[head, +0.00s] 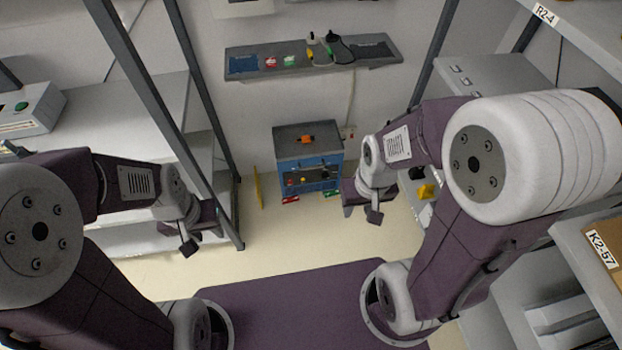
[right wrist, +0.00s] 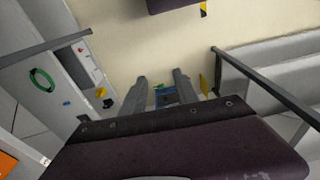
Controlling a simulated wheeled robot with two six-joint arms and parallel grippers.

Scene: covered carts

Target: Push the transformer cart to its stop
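A blue cart (head: 325,176) with a grey top (head: 292,138) stands on the floor near the back wall, between the two racks. I take it to be the transformer cart. An orange piece sits on its top, and small coloured parts show on its front. My right gripper (head: 362,210) is in front of the cart and to its right, apart from it. In the right wrist view its two fingers (right wrist: 160,92) are spread, with part of the blue cart visible beyond them. My left gripper (head: 200,235) hangs by the left rack; its opening is unclear. The stop is not identifiable.
A wall shelf (head: 225,66) with small items is above the cart. The left rack (head: 142,110) and right shelving (head: 478,72) flank the aisle. A yellow strip (head: 257,186) stands left of the cart. Clear floor (head: 265,225) lies in front of it.

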